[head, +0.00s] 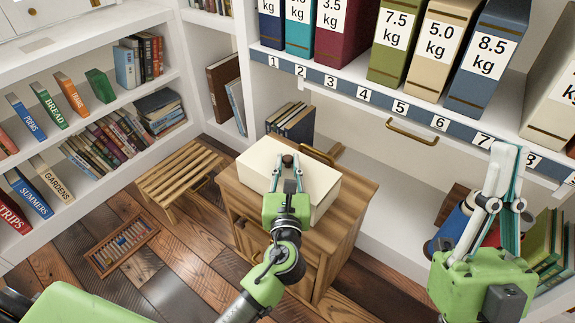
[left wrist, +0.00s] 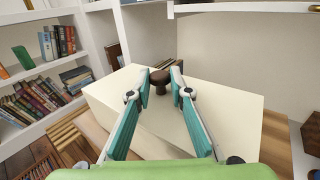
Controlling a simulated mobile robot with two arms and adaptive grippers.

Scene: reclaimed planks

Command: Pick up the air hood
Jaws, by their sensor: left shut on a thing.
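The air hood (head: 256,167) is a cream, box-shaped cover with a dark brown knob (head: 289,158) on top. It is over a small wooden cabinet (head: 350,195); whether its lower edge touches the cabinet top is hard to tell. My left gripper (head: 287,170) is above the hood, shut on its knob. In the left wrist view the knob (left wrist: 160,77) is between the two fingertips, and the hood (left wrist: 225,115) fills the space below them. What is under the hood is hidden. My right gripper (head: 506,155) is raised at the right, away from the hood, its finger gap unclear.
A slatted wooden stool (head: 180,177) stands left of the cabinet. An abacus (head: 121,246) lies on the plank floor. White shelves with books (head: 110,135) line the left. A shelf of weight-labelled binders (head: 393,45) runs above and behind the cabinet.

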